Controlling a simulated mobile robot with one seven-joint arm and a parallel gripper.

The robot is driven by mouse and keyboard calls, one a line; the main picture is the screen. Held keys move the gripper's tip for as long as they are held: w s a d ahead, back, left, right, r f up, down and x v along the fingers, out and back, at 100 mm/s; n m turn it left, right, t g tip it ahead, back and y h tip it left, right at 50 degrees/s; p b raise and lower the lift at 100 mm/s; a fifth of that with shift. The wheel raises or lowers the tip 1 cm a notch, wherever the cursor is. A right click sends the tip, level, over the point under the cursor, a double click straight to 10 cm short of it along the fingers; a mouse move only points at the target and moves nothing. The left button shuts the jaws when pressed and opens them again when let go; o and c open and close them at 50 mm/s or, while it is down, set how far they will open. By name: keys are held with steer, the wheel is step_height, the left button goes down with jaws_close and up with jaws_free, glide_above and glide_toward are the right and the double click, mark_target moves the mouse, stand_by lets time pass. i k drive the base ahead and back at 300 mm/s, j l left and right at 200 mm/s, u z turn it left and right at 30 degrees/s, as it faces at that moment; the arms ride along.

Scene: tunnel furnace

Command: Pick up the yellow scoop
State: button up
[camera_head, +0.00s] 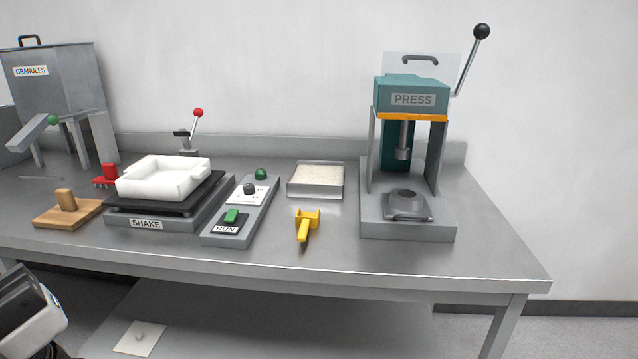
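The yellow scoop (305,224) lies on the grey metal table (345,255), near the front edge and a little right of the middle. Its handle points toward the front edge and its wider end points back, toward a shallow tray. A white and dark part of my arm (28,312) shows at the lower left, below the table top and well away from the scoop. I cannot make out gripper fingers there. Nothing touches or covers the scoop.
Left of the scoop stands the RUN control box (240,210). Behind it is a shallow tray (342,192) of pale granules. The teal press (413,90) stands to the right. The SHAKE unit (180,216) with a white mould (163,180) is farther left. Bare table lies around the scoop.

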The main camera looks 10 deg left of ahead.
mark_target(304, 221)
steer(key=i+l, duration=0.2)
steer(key=l, duration=0.2)
steer(key=i+l, duration=0.15)
steer(key=l, duration=0.25)
steer(key=i+l, duration=0.2)
steer(key=l, duration=0.2)
steer(key=i+l, duration=0.15)
steer(key=l, duration=0.25)
steer(key=l+u, duration=0.1)
steer(key=u, duration=0.25)
steer(key=l+u, duration=0.1)
steer(key=u, duration=0.25)
steer(key=i+l+u, duration=0.1)
steer(key=u, duration=0.25)
steer(key=i+u, duration=0.15)
steer(key=i, duration=0.35)
